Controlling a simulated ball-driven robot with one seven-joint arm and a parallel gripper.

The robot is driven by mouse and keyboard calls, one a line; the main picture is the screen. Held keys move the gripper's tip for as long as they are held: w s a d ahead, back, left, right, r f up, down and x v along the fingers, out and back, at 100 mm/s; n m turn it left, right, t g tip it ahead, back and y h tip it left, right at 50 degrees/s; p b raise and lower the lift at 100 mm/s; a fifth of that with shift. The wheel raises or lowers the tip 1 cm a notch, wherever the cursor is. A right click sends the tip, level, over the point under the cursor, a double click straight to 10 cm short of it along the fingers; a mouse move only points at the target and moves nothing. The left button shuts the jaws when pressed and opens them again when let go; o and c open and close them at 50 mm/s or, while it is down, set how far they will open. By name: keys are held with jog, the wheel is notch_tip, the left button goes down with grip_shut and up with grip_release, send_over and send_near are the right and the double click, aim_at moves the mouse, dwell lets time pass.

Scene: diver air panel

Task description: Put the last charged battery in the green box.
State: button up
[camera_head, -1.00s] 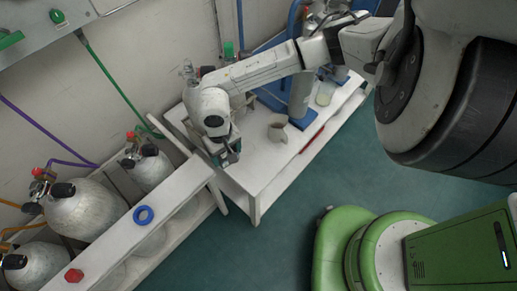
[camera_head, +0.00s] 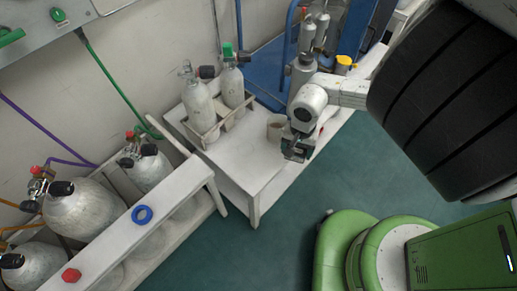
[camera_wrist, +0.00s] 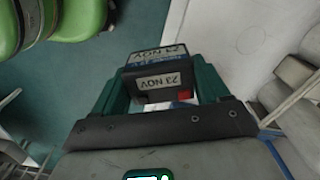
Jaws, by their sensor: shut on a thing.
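My gripper (camera_head: 296,148) is over the front right edge of the white bench, in front of a mug. In the wrist view my gripper (camera_wrist: 162,98) is shut on a dark battery (camera_wrist: 163,66), between its green fingers. The battery has pale labels reading "23 NOV" and a small red mark on its near face. In the head view it is too small and dark to make out clearly. I cannot make out a green box in these frames.
The white bench (camera_head: 232,165) carries the mug (camera_head: 275,131) and two pale cylinders in a rack (camera_head: 205,135).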

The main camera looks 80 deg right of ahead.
jog(key=shift+s, duration=0.2)
jog(key=w+d+f, duration=0.2)
jog(key=w+f, duration=0.1)
jog(key=w+d+f+b, duration=0.1)
jog(key=w+d+f, duration=0.1)
jog(key=w+f, duration=0.1)
jog(key=w+d+f, duration=0.3)
jog(key=w, duration=0.2)
jog(key=shift+w+f, duration=0.2)
notch_tip(320, 180, down, 3)
jog(key=shift+w+f+b, duration=0.15)
jog(key=shift+f+b, duration=0.05)
jog(key=shift+b, duration=0.4)
jog(key=shift+d, duration=0.15)
jog(key=shift+f, duration=0.15)
jog(key=shift+f, duration=0.15)
jog(key=o, duration=1.5)
